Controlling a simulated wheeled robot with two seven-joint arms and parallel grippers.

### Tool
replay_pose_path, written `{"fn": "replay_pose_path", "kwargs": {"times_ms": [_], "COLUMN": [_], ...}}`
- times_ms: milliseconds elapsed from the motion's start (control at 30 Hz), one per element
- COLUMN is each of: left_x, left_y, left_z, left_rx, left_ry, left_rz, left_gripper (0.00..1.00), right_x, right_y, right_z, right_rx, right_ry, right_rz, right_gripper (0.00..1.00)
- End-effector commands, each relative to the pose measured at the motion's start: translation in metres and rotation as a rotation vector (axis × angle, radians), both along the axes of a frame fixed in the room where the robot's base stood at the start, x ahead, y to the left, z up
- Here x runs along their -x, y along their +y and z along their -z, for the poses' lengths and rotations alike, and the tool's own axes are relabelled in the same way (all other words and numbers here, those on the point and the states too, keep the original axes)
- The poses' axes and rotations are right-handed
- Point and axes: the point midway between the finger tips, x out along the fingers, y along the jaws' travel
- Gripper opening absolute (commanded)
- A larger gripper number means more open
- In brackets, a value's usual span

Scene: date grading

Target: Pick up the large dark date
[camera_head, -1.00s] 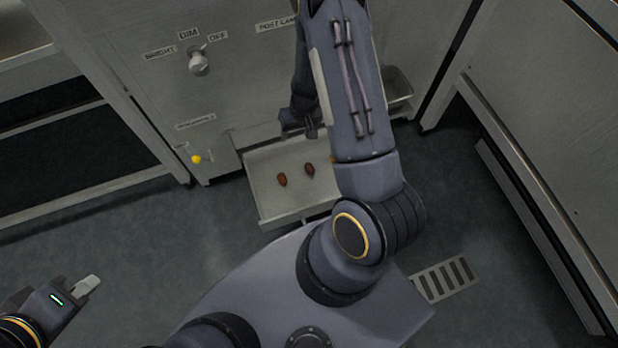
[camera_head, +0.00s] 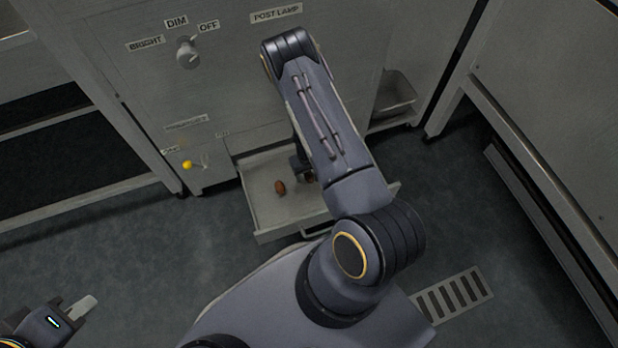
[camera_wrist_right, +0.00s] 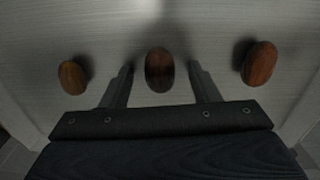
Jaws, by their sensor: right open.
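Three dates lie in a shallow pale tray (camera_head: 262,212). In the right wrist view, the middle date (camera_wrist_right: 159,68) is the darkest and looks large. A reddish-brown date (camera_wrist_right: 260,63) lies to its right and a smaller, lighter brown date (camera_wrist_right: 72,77) to its left. My right gripper (camera_wrist_right: 160,84) is open, its fingers on either side of the dark middle date; I cannot tell whether they touch it. In the head view, one brown date (camera_head: 280,187) shows clearly; my right arm hides most of the rest. My left gripper (camera_head: 82,308) is at the lower left, away from the tray.
The tray projects from a grey cabinet panel with a lamp knob (camera_head: 188,52) marked bright, dim and off. A yellow knob (camera_head: 187,164) sits left of the tray. A small metal bin (camera_head: 395,98) is at the back right. The tray has low raised edges.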

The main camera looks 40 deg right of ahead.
Motion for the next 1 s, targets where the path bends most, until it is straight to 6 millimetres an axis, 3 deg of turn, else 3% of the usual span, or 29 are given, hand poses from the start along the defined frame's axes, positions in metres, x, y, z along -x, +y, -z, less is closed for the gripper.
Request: {"fn": "replay_pose_path", "kwargs": {"times_ms": [200, 500, 833, 1000], "left_x": [0.0, 0.0, 0.0, 0.0], "left_y": [0.0, 0.0, 0.0, 0.0], "left_z": [-0.001, 0.0, -0.002, -0.009], "left_rx": [0.0, 0.0, 0.0, 0.0], "left_ry": [0.0, 0.0, 0.0, 0.0], "left_rz": [0.0, 0.0, 0.0, 0.0], "left_gripper": [0.0, 0.0, 0.0, 0.0], "right_x": [0.0, 0.0, 0.0, -0.001], "right_y": [0.0, 0.0, 0.0, 0.0], "right_z": [0.0, 0.0, -0.003, -0.019], "right_rx": [0.0, 0.0, 0.0, 0.0], "right_ry": [0.0, 0.0, 0.0, -0.002], "right_rz": [0.001, 0.001, 0.001, 0.002], "right_gripper": [0.54, 0.19, 0.18, 0.18]}}
